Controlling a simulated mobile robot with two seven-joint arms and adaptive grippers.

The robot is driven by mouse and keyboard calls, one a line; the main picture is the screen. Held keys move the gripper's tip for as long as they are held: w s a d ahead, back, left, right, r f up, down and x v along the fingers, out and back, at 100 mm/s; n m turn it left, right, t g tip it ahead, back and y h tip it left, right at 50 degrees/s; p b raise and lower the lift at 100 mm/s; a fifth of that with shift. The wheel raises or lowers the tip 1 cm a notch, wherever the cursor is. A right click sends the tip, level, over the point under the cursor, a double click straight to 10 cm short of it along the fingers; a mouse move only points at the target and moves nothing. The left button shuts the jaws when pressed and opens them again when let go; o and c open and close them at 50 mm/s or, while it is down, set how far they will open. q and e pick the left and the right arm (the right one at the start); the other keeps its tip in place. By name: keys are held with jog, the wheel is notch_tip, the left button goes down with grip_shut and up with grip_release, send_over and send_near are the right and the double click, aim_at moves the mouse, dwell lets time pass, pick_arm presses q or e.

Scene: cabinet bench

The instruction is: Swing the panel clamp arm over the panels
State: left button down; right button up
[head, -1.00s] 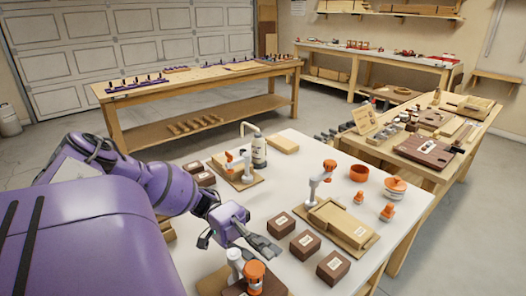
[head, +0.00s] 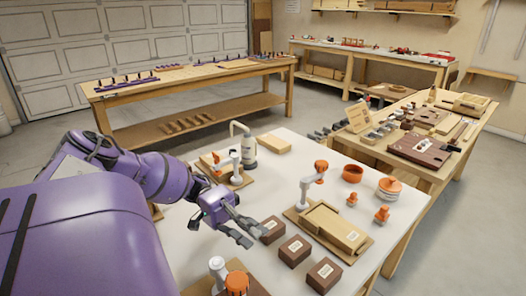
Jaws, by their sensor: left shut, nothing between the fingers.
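The panel clamp (head: 305,192) stands at the back left corner of a wooden fixture. Its pale arm reaches back and right to an orange knob (head: 321,166), off the tan panels (head: 335,228) lying in the fixture. My left gripper (head: 257,237) is shut and empty, above the white table, left of the fixture and close to a brown box (head: 272,229). It is apart from the clamp. My right gripper is not in view.
Brown boxes (head: 294,251) sit in front of the fixture. Orange parts (head: 352,173) stand to its right.

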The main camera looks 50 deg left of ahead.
pick_arm(q)
jog(key=a, duration=0.1)
jog(key=w+a+b, duration=0.1)
jog(key=a, duration=0.1)
jog(key=shift+a, duration=0.3)
dwell(0.3)
